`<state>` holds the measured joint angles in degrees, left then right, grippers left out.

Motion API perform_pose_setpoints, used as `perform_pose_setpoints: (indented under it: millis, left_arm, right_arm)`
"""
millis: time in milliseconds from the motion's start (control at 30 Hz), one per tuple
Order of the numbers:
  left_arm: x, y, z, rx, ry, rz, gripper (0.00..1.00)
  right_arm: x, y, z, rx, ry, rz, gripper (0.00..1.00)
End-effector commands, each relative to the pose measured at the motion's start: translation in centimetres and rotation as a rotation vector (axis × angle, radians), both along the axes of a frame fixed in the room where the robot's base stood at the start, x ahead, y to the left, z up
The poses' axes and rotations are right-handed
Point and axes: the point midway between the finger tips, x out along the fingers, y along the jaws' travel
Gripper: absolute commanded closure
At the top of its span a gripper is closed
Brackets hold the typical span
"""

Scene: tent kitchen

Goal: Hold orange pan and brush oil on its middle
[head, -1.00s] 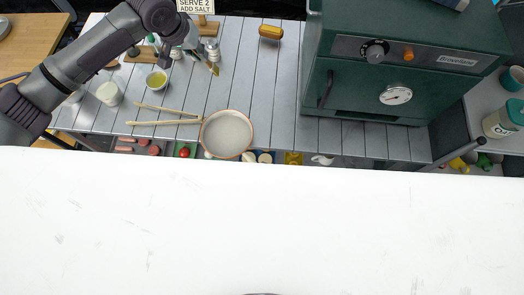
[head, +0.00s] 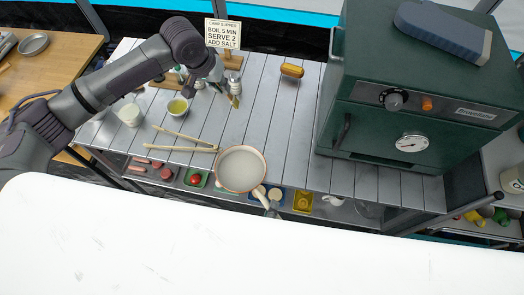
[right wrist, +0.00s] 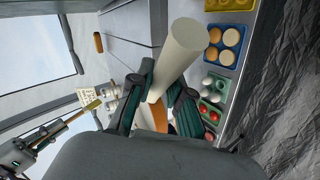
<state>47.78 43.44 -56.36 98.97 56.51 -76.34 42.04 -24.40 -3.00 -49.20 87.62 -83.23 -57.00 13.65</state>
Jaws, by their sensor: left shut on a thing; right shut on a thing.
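The orange-rimmed pan (head: 241,168) with a pale inside rests near the counter's front edge in the head view. Its cream handle (head: 261,194) points to the front right. My right gripper (head: 272,212) is shut on this handle, mostly hidden in the head view; the right wrist view shows its fingers around the handle (right wrist: 178,55). The brush also shows in the right wrist view (right wrist: 70,121).
A white cup (head: 130,115) stands further left. A sign (head: 222,34) stands behind my left gripper. A green oven (head: 400,130) bounds the right. Food trays (head: 303,201) sit below the front edge.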

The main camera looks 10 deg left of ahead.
Motion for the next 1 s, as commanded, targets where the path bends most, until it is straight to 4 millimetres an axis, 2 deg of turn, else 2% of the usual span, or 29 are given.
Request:
perform_pose_setpoints:
  millis: [67, 167, 400, 600, 733, 1000]
  left_arm:
    - [-0.3, -0.1, -0.1, 0.0, 0.002, -0.002, 1.0]
    - [-1.8, -0.4, -0.6, -0.004, 0.01, -0.009, 1.0]
    - [-9.0, -1.0, -1.4, -0.013, 0.023, -0.02, 1.0]
    - [-13.7, -0.6, -0.9, -0.007, 0.011, -0.011, 1.0]
    - [-15.2, -0.4, -0.5, -0.001, 0.004, -0.002, 1.0]
    - [-15.6, -0.3, -1.9, 0.001, 0.002, 0.002, 1.0]
  right_arm:
    - [0.1, 0.1, 0.2, 0.003, -0.004, -0.001, 1.0]
    - [0.1, 0.1, 0.2, 0.003, -0.004, -0.001, 1.0]
    - [0.1, 0.1, 0.2, 0.003, -0.004, -0.001, 1.0]
    - [0.1, 0.1, 0.2, 0.003, -0.004, -0.001, 1.0]
    - [0.1, 0.1, 0.2, 0.003, -0.004, -0.001, 1.0]
    - [0.1, 0.1, 0.2, 0.003, -0.004, -0.001, 1.0]
